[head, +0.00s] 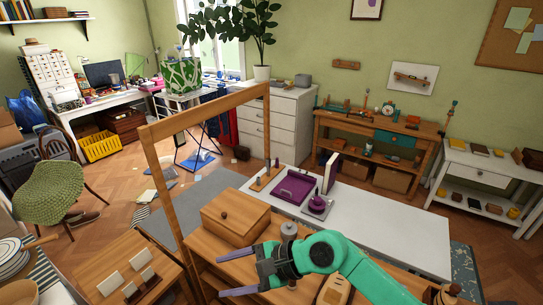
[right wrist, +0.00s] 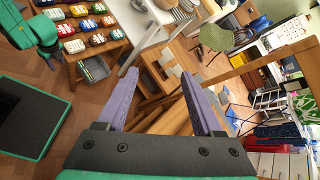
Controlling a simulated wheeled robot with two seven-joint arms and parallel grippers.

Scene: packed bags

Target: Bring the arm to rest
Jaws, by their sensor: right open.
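My right arm (head: 365,280) comes in from the bottom right of the head view, teal green. My right gripper (head: 221,277) is open, its two purple fingers spread apart and pointing left, with nothing between them. It is over the wooden bench, near the wooden box (head: 232,222) with a knob. In the right wrist view both fingers (right wrist: 165,73) are apart and empty, with wooden furniture behind them. A green arm part of mine (right wrist: 40,30) shows at the top left of that view.
A wooden frame post (head: 166,195) rises left of my right gripper. A white table (head: 390,225) with a purple tray (head: 294,187) lies beyond it. A grey knobbed item (head: 289,231) stands close to the arm. A green chair (head: 50,200) is at the left, with some bare floor between.

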